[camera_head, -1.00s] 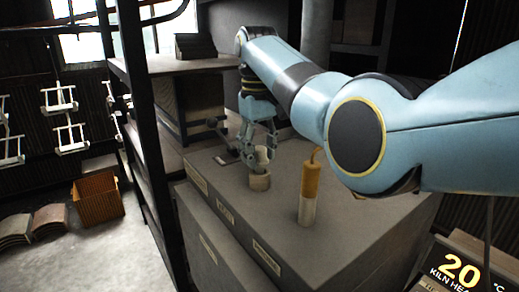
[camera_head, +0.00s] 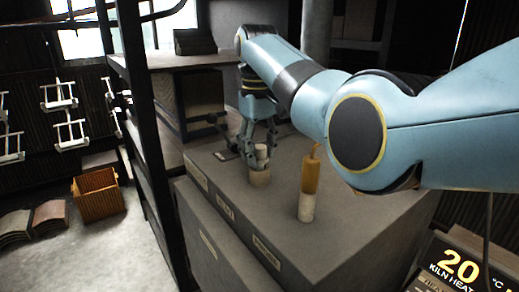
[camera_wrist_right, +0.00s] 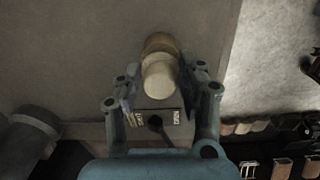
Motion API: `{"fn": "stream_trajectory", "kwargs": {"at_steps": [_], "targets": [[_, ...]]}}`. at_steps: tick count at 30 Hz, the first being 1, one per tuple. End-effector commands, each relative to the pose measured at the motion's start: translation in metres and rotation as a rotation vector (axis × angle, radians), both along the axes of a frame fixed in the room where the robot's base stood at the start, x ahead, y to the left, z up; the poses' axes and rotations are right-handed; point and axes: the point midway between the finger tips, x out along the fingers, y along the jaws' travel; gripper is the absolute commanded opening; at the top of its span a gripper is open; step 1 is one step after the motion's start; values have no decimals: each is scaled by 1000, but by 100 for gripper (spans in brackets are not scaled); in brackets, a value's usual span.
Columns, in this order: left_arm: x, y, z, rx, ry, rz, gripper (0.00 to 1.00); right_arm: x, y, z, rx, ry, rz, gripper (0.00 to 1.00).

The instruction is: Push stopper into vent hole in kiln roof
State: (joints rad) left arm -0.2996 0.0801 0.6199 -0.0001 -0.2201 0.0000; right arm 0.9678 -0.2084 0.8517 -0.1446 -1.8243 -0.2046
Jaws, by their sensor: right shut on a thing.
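My right gripper (camera_head: 260,143) reaches down over the dark kiln roof (camera_head: 345,215) in the head view. Its fingers are shut on a pale, short cylindrical stopper (camera_head: 262,154). In the wrist view the stopper's cream round end (camera_wrist_right: 158,76) shows between the fingertips. A tan cylinder (camera_head: 259,177) is directly below the stopper on the roof; it also shows in the wrist view (camera_wrist_right: 160,43). I cannot tell whether the two touch or are one piece. The vent hole cannot be made out. My left gripper is not in view.
An orange-and-white upright cylinder (camera_head: 309,192) with a bent top stands on the roof, right of the gripper. A small dark plate (camera_head: 223,155) lies left of it. A black post (camera_head: 143,130) rises at the left. An orange crate (camera_head: 98,196) sits on the floor.

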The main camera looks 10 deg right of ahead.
Motion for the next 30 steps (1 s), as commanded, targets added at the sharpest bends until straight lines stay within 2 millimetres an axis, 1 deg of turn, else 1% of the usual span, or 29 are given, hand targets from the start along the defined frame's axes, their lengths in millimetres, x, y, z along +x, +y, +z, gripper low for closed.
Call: {"fn": "stream_trajectory", "kwargs": {"at_steps": [30], "targets": [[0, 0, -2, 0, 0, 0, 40, 0, 0, -15, 0, 1, 0, 6]]}}
